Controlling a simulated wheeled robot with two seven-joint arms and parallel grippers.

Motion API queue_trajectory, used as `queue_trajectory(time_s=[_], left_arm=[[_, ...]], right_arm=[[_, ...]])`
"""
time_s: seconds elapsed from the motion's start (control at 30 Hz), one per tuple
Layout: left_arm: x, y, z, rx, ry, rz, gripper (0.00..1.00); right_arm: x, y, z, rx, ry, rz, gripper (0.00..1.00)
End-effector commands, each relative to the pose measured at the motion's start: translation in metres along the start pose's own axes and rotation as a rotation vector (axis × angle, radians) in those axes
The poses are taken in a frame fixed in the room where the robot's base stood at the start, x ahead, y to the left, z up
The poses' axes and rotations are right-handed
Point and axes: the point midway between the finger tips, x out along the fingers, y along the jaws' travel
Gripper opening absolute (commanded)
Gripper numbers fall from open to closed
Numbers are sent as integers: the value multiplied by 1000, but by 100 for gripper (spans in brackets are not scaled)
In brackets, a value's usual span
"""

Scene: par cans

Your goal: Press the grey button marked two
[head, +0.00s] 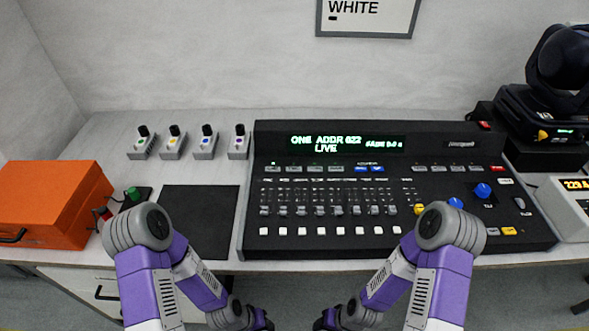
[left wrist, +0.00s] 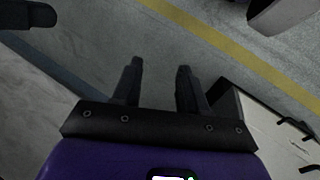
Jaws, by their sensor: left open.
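The black lighting console (head: 247,200) lies across the middle of the table. Its display (head: 338,144) reads ONE ADDR 022 and LIVE in green. My left gripper (head: 262,319) is low in front of the table, away from the console. In the left wrist view its two fingers (left wrist: 158,68) are apart and empty above the floor. My right gripper (head: 326,320) is also low; its fingers are unclear.
An orange box (head: 50,195) and a green button (head: 133,193) stand at the left. A black mat (head: 198,215) lies left of the console. Several small switch boxes (head: 174,146) stand behind it. A black moving-head light (head: 558,90) and a white meter (head: 566,205) are at the right.

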Motion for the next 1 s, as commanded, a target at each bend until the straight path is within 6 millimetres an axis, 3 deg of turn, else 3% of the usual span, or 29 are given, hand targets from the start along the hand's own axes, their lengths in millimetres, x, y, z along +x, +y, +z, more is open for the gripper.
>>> queue_trajectory(time_s=[0.17,0.47,1.0], left_arm=[[0,0,0,0,0,0,43],[0,0,0,0,0,0,0],[0,0,0,0,0,0,0]], right_arm=[[0,0,0,0,0,0,51],[0,0,0,0,0,0,51],[0,0,0,0,0,0,51]])
